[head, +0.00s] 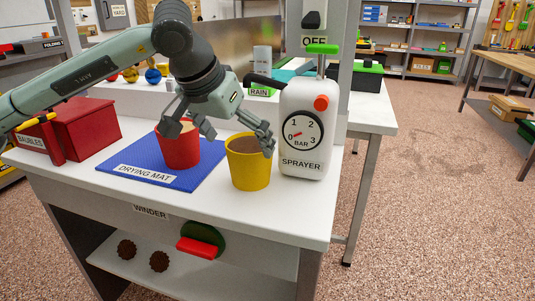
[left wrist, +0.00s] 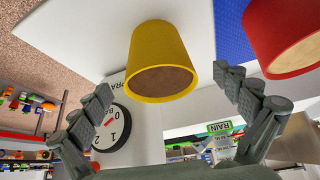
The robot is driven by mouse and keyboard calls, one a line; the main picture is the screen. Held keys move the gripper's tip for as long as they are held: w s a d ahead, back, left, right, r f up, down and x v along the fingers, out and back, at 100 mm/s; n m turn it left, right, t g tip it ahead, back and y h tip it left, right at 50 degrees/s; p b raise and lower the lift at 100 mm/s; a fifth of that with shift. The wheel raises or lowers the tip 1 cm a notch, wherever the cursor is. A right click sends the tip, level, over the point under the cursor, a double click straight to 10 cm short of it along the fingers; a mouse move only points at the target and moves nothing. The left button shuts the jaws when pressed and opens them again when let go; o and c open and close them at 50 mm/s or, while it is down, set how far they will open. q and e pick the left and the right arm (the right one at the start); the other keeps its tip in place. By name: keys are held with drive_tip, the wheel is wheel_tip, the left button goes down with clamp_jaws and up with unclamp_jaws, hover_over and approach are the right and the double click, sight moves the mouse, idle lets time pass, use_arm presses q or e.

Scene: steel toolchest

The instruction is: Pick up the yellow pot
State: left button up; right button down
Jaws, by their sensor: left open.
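The yellow pot (head: 249,172), filled with brown soil, stands upright on the white bench top, just right of the blue drying mat. It also shows in the left wrist view (left wrist: 158,52), between and beyond the two fingers. My left gripper (head: 238,142) is open and reaches down over the pot from the upper left. One finger is in front of the pot's right rim, and the other is left of it, near the red pot. I cannot tell whether either finger touches the yellow pot. My right gripper is not in view.
A red pot (head: 178,151) stands on the blue drying mat (head: 150,172), close left. The white sprayer (head: 303,155) with a gauge stands close right of the yellow pot. A red baubles box (head: 88,125) is at the left. The bench's front edge is near.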

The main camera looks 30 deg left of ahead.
sight(250, 166)
use_arm(q)
drive_tip(key=shift+w+f, duration=0.25)
drive_tip(key=shift+f, duration=0.1)
drive_tip(key=x, duration=0.6)
drive_tip(key=shift+s+d+f, duration=0.1)
drive_tip(key=shift+s+f, duration=0.05)
drive_tip(key=shift+f, duration=0.4)
drive_tip(key=shift+r, duration=0.15)
drive_tip(key=c, duration=1.9)
